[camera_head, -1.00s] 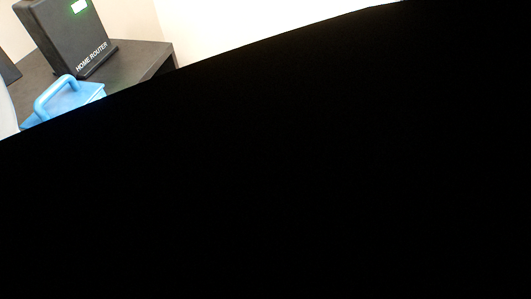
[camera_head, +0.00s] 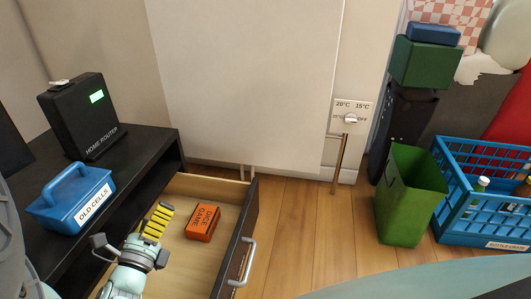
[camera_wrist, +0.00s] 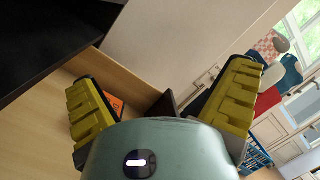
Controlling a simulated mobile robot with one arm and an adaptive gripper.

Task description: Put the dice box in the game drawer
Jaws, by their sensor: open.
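The dice box (camera_head: 203,222) is an orange box with dark lettering, "DICE GAME". It lies on the light wooden floor of the open game drawer (camera_head: 238,215), apart from the walls. In the wrist view a small orange part of the dice box (camera_wrist: 114,104) shows beside the left finger; the rest is hidden. My gripper (camera_head: 154,224), with yellow ridged finger pads, is over the drawer to the left of the dice box. In the wrist view its fingers are spread wide with nothing between them, so it is open and empty.
The black desk holds a home router (camera_head: 84,118) and a blue "OLD CELLS" carrier (camera_head: 72,200). The drawer front has a pale handle (camera_head: 243,262). A green bin (camera_head: 408,195) and a blue bottle crate (camera_head: 480,205) stand at right. Wooden floor (camera_head: 310,225) between is clear.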

